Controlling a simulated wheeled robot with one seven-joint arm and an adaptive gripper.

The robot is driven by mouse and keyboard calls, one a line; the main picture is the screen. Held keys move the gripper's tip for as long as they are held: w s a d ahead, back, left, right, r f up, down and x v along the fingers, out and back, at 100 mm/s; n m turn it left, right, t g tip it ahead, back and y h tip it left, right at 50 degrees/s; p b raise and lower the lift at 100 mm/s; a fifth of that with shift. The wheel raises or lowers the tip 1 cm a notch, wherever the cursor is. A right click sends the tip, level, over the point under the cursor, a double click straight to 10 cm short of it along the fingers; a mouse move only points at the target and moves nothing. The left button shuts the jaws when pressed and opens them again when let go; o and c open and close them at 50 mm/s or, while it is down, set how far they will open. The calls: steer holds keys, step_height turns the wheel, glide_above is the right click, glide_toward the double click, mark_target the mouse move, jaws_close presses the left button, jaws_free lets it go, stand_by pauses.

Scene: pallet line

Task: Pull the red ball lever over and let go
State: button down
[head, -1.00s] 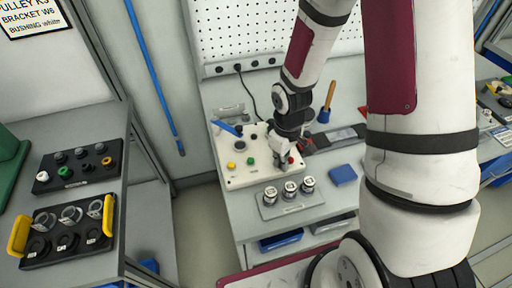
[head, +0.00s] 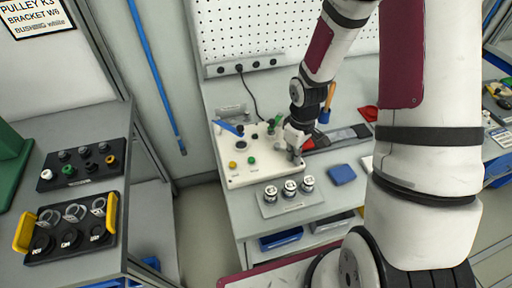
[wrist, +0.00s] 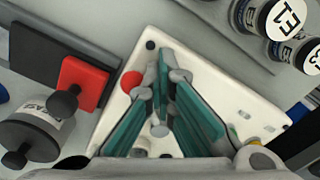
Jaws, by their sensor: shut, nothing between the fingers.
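The white control panel (head: 238,178) lies on the grey bench. It carries a yellow button (head: 232,165), a green button (head: 252,161) and black knobs. In the wrist view, a red ball (wrist: 131,80) shows at the panel's left side, just left of my fingers and partly covered by them. I cannot tell whether they touch it, and its stem is hidden. In the head view my gripper covers the ball. My gripper (head: 296,160) is over the panel's right end, its fingers pointing down. It is shut with nothing held; its teal pads (wrist: 166,75) show in the wrist view.
Three labelled cylinders (head: 290,188) stand on a plate in front of the panel. A blue block (head: 342,174) lies to their right. A red block with a black knob (wrist: 84,85) is close left of the panel in the wrist view. A pegboard (head: 270,35) stands behind.

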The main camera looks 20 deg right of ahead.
steer(key=shift+w+d+r, duration=0.15)
steer(key=shift+w+d, duration=0.35)
steer(key=shift+d, duration=0.15)
steer(key=r+p, duration=0.2)
steer(key=r, duration=0.2)
steer(key=shift+d+r+p, duration=0.15)
steer(key=shift+d+p, duration=0.05)
steer(key=shift+p, duration=0.15)
steer(key=shift+s+a+r+p, duration=0.2)
steer(key=shift+r+p, duration=0.1)
steer(key=shift+r, duration=0.35)
steer(key=shift+w+a+r, duration=0.1)
steer(key=shift+a, duration=0.1)
